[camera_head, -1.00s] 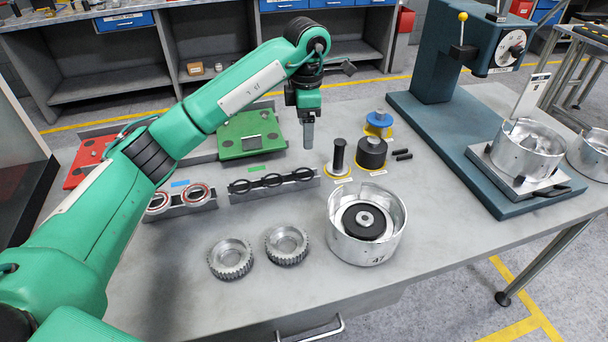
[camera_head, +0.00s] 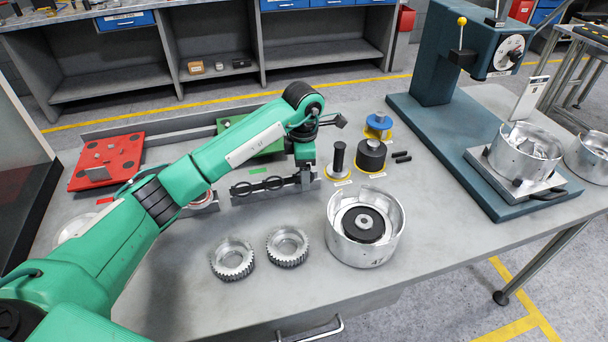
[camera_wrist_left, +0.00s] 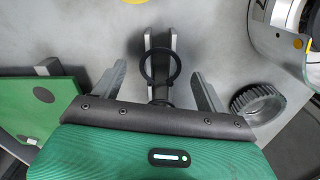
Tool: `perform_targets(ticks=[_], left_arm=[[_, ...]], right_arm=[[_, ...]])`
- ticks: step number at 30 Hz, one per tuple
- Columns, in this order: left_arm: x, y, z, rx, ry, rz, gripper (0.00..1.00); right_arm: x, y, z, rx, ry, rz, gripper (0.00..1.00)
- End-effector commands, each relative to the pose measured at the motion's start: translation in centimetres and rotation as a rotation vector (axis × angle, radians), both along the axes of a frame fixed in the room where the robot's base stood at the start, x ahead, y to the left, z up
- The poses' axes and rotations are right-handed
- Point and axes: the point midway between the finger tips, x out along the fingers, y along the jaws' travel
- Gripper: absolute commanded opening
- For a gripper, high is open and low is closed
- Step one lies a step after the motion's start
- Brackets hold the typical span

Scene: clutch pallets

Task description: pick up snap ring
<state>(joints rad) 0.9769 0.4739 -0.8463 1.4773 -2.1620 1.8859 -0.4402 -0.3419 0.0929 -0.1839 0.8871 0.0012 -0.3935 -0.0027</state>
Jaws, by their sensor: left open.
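Thin black snap rings stand in a grey slotted rack (camera_head: 262,196); the left one (camera_head: 242,188) and the middle one (camera_head: 273,183) show in the head view. My left gripper (camera_head: 305,180) hangs pointing down at the rack's right end and largely hides the ring there. In the left wrist view my left gripper (camera_wrist_left: 158,74) is open, with one finger on each side of the rack (camera_wrist_left: 155,45). A snap ring (camera_wrist_left: 180,67) shows between the fingers, not visibly touched by either. Another ring behind it is mostly hidden by the gripper body. My right gripper is not in view.
Two toothed gears (camera_head: 232,259) and a silver drum (camera_head: 367,250) stand in front of the rack. A black post (camera_head: 338,160) and a black cylinder (camera_head: 371,153) stand right of it. A green plate (camera_head: 232,125) lies behind, and a press (camera_head: 432,75) stands right.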

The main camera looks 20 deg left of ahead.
Motion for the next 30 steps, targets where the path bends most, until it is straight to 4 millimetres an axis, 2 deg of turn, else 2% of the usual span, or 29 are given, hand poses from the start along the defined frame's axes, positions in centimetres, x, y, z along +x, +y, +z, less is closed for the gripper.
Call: perform_targets(ticks=[12,30], left_arm=[[0.0,-0.01,-0.24,0.0,0.0,0.0,0.74],[-0.01,-0.02,-0.66,0.0,0.001,0.0,0.74]], right_arm=[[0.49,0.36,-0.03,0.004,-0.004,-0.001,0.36],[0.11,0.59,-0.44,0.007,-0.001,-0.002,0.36]])
